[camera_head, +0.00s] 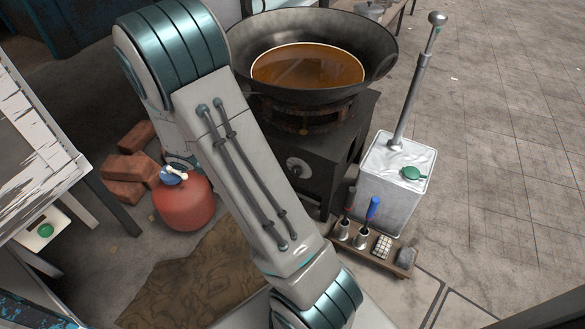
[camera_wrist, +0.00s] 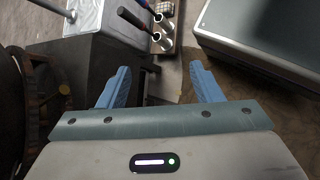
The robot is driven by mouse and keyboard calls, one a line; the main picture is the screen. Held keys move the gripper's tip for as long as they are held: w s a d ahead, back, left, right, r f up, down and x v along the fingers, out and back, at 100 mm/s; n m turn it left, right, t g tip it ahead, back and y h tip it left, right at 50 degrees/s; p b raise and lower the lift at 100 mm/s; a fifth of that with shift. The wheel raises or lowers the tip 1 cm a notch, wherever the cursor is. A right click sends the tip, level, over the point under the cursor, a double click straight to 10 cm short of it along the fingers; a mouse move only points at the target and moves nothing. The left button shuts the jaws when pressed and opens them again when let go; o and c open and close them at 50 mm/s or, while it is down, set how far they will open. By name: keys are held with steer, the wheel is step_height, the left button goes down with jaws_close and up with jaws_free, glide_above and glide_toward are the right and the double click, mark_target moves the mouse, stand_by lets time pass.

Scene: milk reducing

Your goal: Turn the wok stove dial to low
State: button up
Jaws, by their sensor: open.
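The wok stove (camera_head: 318,155) is a dark box-shaped stand with a burner on top. A large dark wok (camera_head: 384,45) with brown liquid sits on it. The dial (camera_head: 298,168) is a round, light metal knob on the stove's front face, just right of my arm. My gripper (camera_wrist: 158,80) shows in the wrist view with two blue fingers spread apart and nothing between them. The stove's dark side (camera_wrist: 75,75) shows left of the fingers there. In the head view my gripper is out of sight.
A silver can (camera_head: 393,185) with a green cap stands right of the stove. A small wooden rack (camera_head: 375,252) with tools in metal cups lies before it. A red gas cylinder (camera_head: 184,203) and bricks (camera_head: 124,168) are at left. Paved floor at right is open.

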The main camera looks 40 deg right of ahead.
steer(key=w+d+f+n+t+h+p, duration=0.1)
steer(key=w+d+f+n+h+p, duration=0.15)
steer(key=f+n+h, duration=0.2)
steer(key=w+d+f+n+t+h+p, duration=0.1)
steer(key=w+d+f+n+t+h, duration=0.1)
steer(key=w+d+f+n+h, duration=0.3)
steer(key=n+t+p, duration=0.3)
steer(key=n+t, duration=0.5)
steer(key=t, duration=0.1)
glide_toward(295, 173)
steer(key=shift+y, duration=0.35)
steer(key=b+x, duration=0.3)
steer(key=x, duration=0.6)
steer(key=shift+d+r, duration=0.15)
steer(key=shift+d, duration=0.15)
steer(key=shift+a+r, duration=0.1)
steer(key=shift+r, duration=0.1)
steer(key=shift+c, duration=0.6)
steer(key=c, duration=0.9)
